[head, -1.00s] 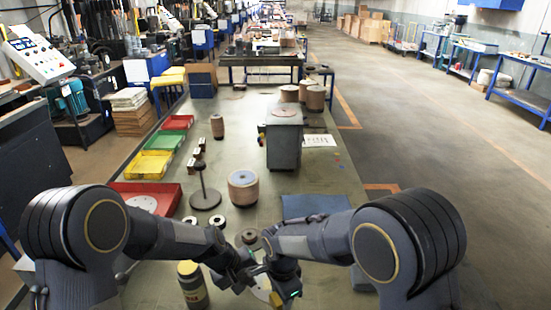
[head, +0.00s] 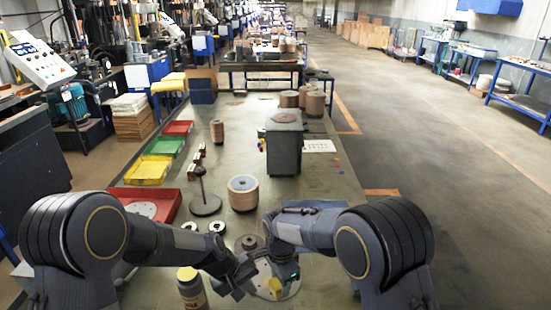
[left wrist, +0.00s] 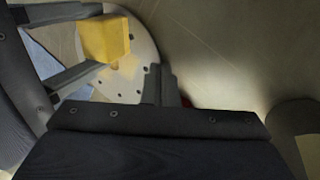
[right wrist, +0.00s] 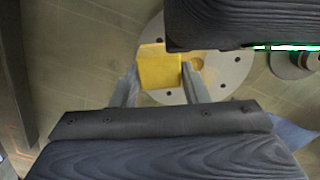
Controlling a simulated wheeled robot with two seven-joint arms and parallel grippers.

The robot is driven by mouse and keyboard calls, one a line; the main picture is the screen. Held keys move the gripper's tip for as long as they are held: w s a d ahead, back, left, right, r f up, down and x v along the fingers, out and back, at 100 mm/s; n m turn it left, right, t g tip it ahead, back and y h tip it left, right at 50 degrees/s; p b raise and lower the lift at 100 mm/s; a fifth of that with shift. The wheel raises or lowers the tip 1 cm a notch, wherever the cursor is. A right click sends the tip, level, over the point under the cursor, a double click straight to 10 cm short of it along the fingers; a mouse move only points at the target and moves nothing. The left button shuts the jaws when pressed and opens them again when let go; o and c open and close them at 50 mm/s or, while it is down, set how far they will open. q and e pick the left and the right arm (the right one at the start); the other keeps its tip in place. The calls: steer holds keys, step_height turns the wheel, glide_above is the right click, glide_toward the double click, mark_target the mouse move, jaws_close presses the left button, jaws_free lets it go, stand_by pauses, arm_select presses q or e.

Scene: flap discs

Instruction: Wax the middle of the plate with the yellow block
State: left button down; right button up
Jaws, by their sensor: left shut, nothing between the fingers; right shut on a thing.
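The yellow block (right wrist: 160,68) is between the fingers of my right gripper (right wrist: 158,86), which is shut on it. The block also shows in the head view (head: 275,286) and the left wrist view (left wrist: 104,38). It is over the round grey plate (right wrist: 231,74), which has small dark holes near its rim; I cannot tell whether they touch. A tan patch (right wrist: 197,64) shows on the plate beside the block. My left gripper (left wrist: 158,82) is shut and empty, near the plate's edge. In the head view the plate (head: 292,287) is partly hidden by my right arm.
A jar with a yellow lid (head: 191,289) stands left of my left gripper. Behind are a disc with a post (head: 204,204), a wound brown roll (head: 242,193), a red tray (head: 166,207) and a grey box-shaped stand (head: 284,146).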

steer(key=shift+w, duration=0.45)
steer(key=shift+s, duration=3.65)
steer(key=shift+w+f, duration=0.1)
steer(key=shift+w, duration=1.8)
steer(key=shift+w, duration=1.8)
steer(key=shift+r, duration=3.65)
